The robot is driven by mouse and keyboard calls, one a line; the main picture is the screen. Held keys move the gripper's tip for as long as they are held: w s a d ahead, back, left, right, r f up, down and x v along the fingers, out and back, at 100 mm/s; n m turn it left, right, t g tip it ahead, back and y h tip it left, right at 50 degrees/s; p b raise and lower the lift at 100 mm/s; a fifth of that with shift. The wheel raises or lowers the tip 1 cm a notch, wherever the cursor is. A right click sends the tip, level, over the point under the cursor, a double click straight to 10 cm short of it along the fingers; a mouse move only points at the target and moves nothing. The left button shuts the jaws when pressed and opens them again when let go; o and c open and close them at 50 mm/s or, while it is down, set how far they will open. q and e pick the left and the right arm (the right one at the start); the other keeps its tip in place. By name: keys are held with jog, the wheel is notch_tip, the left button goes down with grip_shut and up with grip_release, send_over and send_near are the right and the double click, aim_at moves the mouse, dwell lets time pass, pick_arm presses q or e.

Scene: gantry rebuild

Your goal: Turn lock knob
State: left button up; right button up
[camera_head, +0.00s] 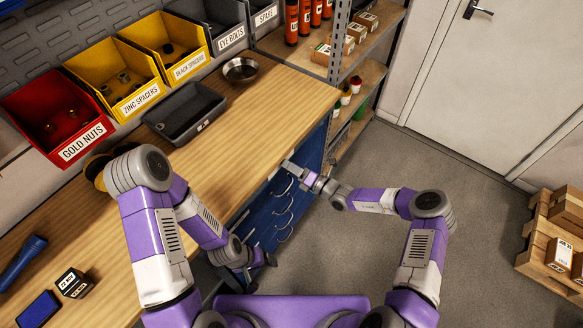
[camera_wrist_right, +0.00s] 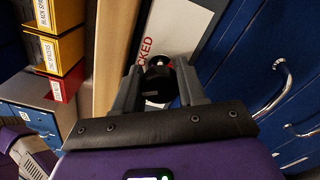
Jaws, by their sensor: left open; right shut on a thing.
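The lock knob (camera_wrist_right: 158,86) is a black round knob in the right wrist view. It sits in front of a white plate (camera_wrist_right: 186,25) with red letters, of which "CKED" can be read. My right gripper (camera_wrist_right: 160,76) is shut on the knob, one finger on each side. In the head view my right gripper (camera_head: 303,176) is at the bench's front edge, by the top of the blue drawer cabinet (camera_head: 262,212); the knob is hidden there. My left gripper (camera_head: 262,264) hangs low in front of the cabinet, open and empty.
The wooden bench top (camera_head: 245,120) carries a grey tray (camera_head: 185,112), a metal bowl (camera_head: 240,70) and labelled bins along the wall. Drawer handles (camera_head: 283,208) stick out below my right gripper. A shelf rack (camera_head: 340,70) stands beyond.

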jog(key=m, duration=0.5)
jog(key=shift+w+m+b, duration=0.15)
jog(key=shift+m+b, duration=0.25)
jog(key=shift+d, duration=0.1)
dwell(0.3)
jog(key=o, duration=1)
jog(key=v, duration=0.7)
jog(key=shift+d+f, duration=0.1)
jog(key=shift+d, duration=0.1)
